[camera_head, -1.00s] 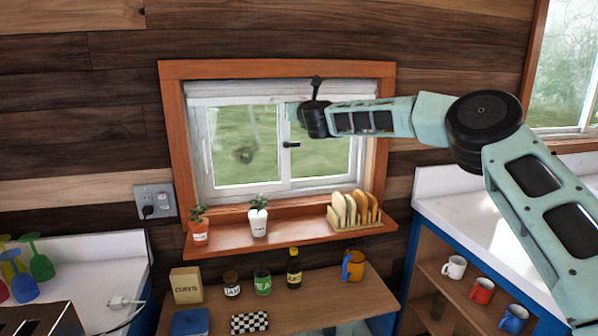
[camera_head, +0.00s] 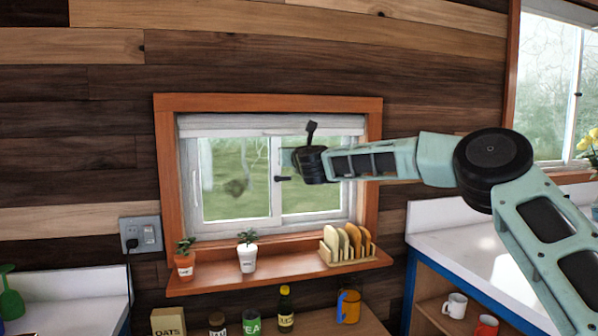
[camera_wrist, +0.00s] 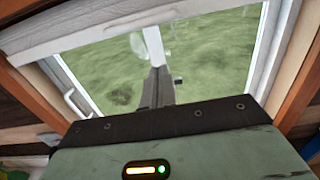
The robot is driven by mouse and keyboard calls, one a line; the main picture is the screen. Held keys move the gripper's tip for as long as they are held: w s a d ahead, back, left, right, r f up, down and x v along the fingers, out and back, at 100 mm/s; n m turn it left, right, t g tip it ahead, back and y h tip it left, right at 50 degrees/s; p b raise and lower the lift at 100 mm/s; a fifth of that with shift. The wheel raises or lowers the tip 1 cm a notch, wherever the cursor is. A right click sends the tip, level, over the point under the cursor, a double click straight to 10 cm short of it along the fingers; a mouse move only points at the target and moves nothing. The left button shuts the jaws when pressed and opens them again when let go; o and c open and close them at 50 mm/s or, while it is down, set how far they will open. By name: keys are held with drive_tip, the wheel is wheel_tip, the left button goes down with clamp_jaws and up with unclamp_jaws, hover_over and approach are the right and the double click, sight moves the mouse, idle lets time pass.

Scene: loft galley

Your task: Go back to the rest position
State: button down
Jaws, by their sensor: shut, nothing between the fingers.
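My gripper (camera_wrist: 156,85) shows in the wrist view with its dark fingers together and nothing between them. It points at the window. In the head view my arm reaches in from the right, and its black wrist is in front of the window (camera_head: 235,180). The fingers are hard to make out there. The window has a white frame, an orange-brown wooden surround and a raised blind (camera_head: 250,124). A dark window handle (camera_head: 283,178) shows just below and left of my wrist. I cannot tell whether my fingers touch the window.
A white counter (camera_head: 460,250) stands right. The upper wall is clear.

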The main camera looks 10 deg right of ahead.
drive_tip(key=s+b, duration=0.3)
drive_tip(key=s, duration=0.3)
drive_tip(key=s+a+f+n+g+y, duration=0.2)
drive_tip(key=s+a+f+n+y, duration=0.1)
drive_tip(key=s+a+n, duration=0.4)
drive_tip(key=s+a+f+n+g+y, duration=0.2)
drive_tip(key=s+a+f+n+y, duration=0.15)
drive_tip(key=a+n, duration=0.45)
drive_tip(key=s+a+f+n+g+y, duration=0.1)
drive_tip(key=s+a+f+n+g, duration=0.3)
drive_tip(key=s, duration=0.3)
drive_tip(key=s+a+f+n+g+y, duration=0.1)
drive_tip(key=s+a+f+n, duration=0.3)
drive_tip(key=s+a+n, duration=0.15)
drive_tip(key=s+d+f+n+g+h, duration=0.1)
drive_tip(key=s+d+f+n+g, duration=0.2)
drive_tip(key=s, duration=0.5)
drive_tip(key=s+d+f+n+g+h, duration=0.1)
drive_tip(key=s+f+n+g+h, duration=0.1)
drive_tip(key=s+f+n, duration=0.5)
drive_tip(key=s+d+f+n+g+h, duration=0.2)
drive_tip(key=s+d+n, duration=0.2)
drive_tip(key=s+d, duration=0.3)
drive_tip(key=s+d+f+n+g+h, duration=0.2)
drive_tip(key=s+d+n, duration=0.3)
drive_tip(key=s, duration=0.7)
drive_tip(key=d+h, duration=0.1)
drive_tip(key=d, duration=0.1)
drive_tip(key=shift+d+f, duration=0.3)
drive_tip(key=shift+d, duration=0.05)
